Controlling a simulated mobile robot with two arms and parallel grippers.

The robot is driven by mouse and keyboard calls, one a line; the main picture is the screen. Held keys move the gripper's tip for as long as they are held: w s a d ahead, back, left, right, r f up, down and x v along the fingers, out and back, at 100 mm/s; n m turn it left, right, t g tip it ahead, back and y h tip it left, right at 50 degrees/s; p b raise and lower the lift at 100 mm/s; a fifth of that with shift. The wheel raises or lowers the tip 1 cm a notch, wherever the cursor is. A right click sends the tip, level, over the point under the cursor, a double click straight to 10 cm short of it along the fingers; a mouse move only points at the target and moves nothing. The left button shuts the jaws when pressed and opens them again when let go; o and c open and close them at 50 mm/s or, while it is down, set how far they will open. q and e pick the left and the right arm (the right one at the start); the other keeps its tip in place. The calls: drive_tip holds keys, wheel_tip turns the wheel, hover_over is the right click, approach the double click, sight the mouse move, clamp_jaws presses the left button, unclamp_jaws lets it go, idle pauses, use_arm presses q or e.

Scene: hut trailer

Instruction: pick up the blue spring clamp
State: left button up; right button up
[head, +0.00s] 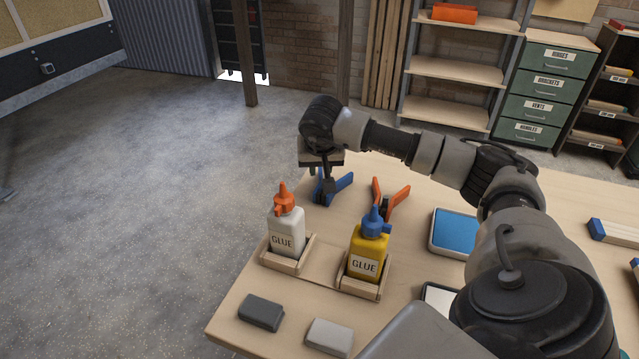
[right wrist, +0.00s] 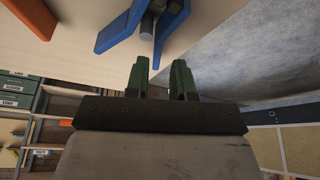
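The blue spring clamp (head: 341,184) lies on the wooden table near its far left edge, partly hidden by my right gripper (head: 321,180). In the right wrist view the clamp (right wrist: 118,30) shows at the top, with its blue handles and a grey middle part. My left gripper is not in view.
An orange clamp (head: 399,201) lies just right of the blue one. A white glue bottle (head: 287,238) and a yellow glue bottle (head: 369,250) stand in wooden holders nearer the front. A blue pad (head: 454,232) lies to the right.

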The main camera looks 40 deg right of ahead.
sight(321, 177)
drive_tip(key=x, duration=0.4)
drive_tip(key=shift+s+d+f+p, duration=0.1)
drive_tip(key=shift+f+p, duration=0.25)
drive_tip(key=shift+f, duration=0.05)
clamp_jaws()
